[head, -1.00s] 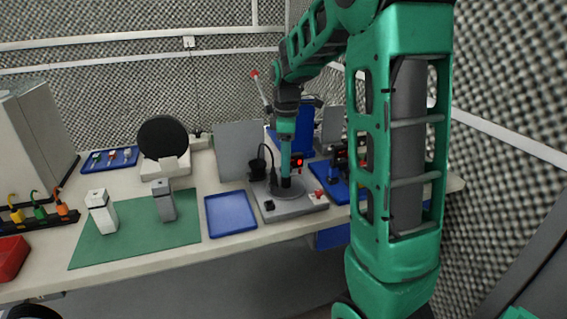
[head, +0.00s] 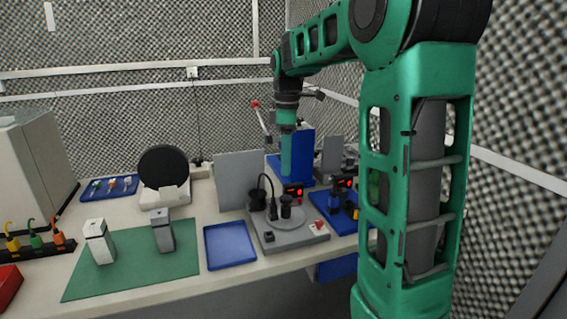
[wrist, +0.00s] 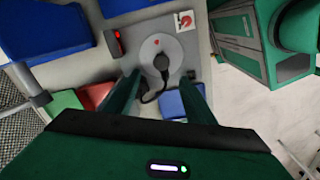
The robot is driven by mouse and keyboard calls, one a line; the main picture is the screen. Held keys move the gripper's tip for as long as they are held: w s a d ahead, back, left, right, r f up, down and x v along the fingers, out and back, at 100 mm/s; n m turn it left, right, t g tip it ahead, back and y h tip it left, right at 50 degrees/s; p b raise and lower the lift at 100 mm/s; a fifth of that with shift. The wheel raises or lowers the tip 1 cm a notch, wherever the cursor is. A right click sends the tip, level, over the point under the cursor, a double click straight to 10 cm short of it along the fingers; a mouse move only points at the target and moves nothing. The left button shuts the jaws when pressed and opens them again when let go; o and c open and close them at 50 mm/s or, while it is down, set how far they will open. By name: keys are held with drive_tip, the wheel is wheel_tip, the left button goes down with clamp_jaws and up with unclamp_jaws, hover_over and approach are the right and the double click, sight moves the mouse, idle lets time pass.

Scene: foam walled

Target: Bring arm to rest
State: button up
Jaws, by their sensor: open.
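My gripper (head: 286,160) is above the grey test station (head: 290,232), pointing down. In the wrist view my gripper (wrist: 160,100) has its two green fingers spread apart with nothing between them. Below and beyond the fingers is the station's round plate (wrist: 162,50) with a dark cylindrical piece (wrist: 170,62) on it. In the head view the dark piece (head: 286,206) stands upright on the plate, apart from the fingertips. My green arm reaches in from the right and covers part of the bench's right end.
An empty blue tray (head: 229,246) lies left of the station. Two grey-white blocks stand on a green mat (head: 130,268). A grey panel (head: 241,180) and a blue bin (head: 300,158) stand behind. Another blue station (head: 335,212) is to the right.

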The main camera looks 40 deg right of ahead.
drive_tip(key=s+a+f+m, duration=0.1)
drive_tip(key=s+f+m, duration=0.2)
drive_tip(key=s, duration=0.7)
drive_tip(key=s+a+f+m, duration=0.1)
drive_tip(key=s+f+m, duration=0.3)
drive_tip(key=s+m, duration=0.4)
drive_tip(key=s+a+f+m, duration=0.1)
drive_tip(key=s+f+m, duration=0.3)
drive_tip(key=s, duration=0.7)
drive_tip(key=shift+s+f+m, duration=0.2)
drive_tip(key=shift+s+m, duration=0.15)
drive_tip(key=shift+m, duration=0.55)
drive_tip(key=shift+a, duration=0.1)
drive_tip(key=shift+w+f, duration=0.25)
drive_tip(key=shift+w, duration=0.4)
